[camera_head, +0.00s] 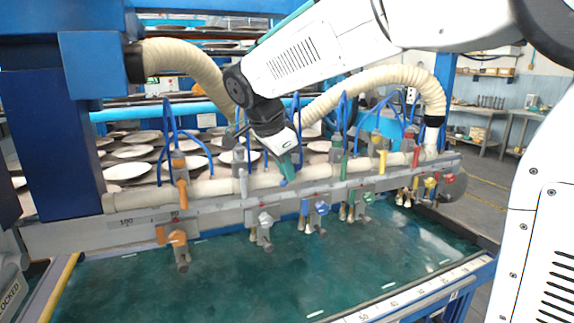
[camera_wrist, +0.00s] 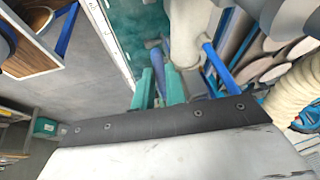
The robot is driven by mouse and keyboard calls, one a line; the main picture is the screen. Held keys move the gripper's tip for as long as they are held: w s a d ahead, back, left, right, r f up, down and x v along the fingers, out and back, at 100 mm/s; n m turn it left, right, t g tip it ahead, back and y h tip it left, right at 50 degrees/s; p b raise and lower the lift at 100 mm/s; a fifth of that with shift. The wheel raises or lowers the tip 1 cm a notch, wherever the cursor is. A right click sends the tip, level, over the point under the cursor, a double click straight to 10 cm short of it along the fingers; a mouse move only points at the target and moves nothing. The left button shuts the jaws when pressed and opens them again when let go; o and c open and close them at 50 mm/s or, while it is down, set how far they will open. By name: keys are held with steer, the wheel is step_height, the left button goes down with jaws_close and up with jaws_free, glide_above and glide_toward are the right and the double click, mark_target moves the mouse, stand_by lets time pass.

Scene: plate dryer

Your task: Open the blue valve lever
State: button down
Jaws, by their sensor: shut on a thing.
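The blue valve lever (camera_head: 283,183) is on the cream pipe between the grey lever and the green lever. In the head view only a small blue bit of it shows below my gripper (camera_head: 288,167), and the rest is hidden by the fingers. In the wrist view the blue lever (camera_wrist: 164,75) runs between the two teal fingers of my gripper (camera_wrist: 160,88), which are shut on it. The lever's exact angle is hard to tell.
An orange lever (camera_head: 181,170), a grey lever (camera_head: 241,155), a green lever (camera_head: 336,147) and a yellow lever (camera_head: 380,157) stand along the cream pipe (camera_head: 215,187). Blue hoses rise close by. Ribbed ducts (camera_head: 187,60) arch behind. A lower row of coloured valves, including a blue one (camera_head: 320,208), hangs below the rail.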

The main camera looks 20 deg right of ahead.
steer(key=shift+f+h, duration=0.15)
steer(key=shift+h, duration=0.45)
steer(key=c, duration=1.7)
jaws_free()
steer(key=shift+a, duration=0.1)
steer(key=v, duration=0.7)
steer(key=shift+a+r, duration=0.2)
steer(key=shift+r, duration=0.05)
